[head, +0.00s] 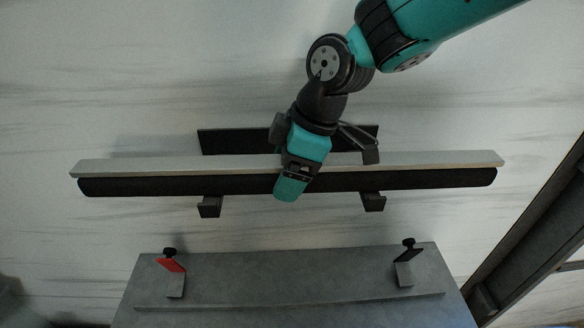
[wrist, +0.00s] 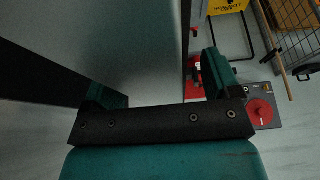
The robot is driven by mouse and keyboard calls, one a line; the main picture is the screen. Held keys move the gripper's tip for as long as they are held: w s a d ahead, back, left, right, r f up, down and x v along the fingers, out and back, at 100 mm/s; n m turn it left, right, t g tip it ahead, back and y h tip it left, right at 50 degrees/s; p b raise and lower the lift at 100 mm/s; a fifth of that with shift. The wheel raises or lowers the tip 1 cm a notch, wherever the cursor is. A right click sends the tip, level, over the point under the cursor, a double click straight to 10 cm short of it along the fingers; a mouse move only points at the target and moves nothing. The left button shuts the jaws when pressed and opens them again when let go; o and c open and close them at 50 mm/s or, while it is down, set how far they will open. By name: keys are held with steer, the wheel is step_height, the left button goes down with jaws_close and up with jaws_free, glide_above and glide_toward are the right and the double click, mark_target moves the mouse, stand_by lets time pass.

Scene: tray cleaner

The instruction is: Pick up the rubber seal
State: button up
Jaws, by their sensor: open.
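A long straight bar lies across the middle of the head view, with a pale grey strip (head: 420,161) along its far side and a long black strip (head: 420,181) along its near side. The black strip looks like the rubber seal. My gripper (head: 291,188) is over the middle of the bar and hides part of it; I cannot tell whether it touches. In the wrist view my gripper (wrist: 160,82) has its two teal fingers wide apart. A grey surface (wrist: 135,45) shows between and beyond them, with a dark band (wrist: 45,82) at the left.
Dark brackets (head: 209,207) (head: 373,202) stick out below the bar, and a black plate (head: 230,141) is behind it. A grey tray-like unit (head: 290,270) with a red clamp (head: 171,265) and a grey clamp (head: 404,272) is at the bottom. A dark frame (head: 530,225) is at right.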

steer(key=shift+c, duration=0.5)
steer(key=c, duration=1.1)
steer(key=shift+r, duration=0.1)
steer(key=shift+c, duration=0.4)
step_height(320, 180, up, 20)
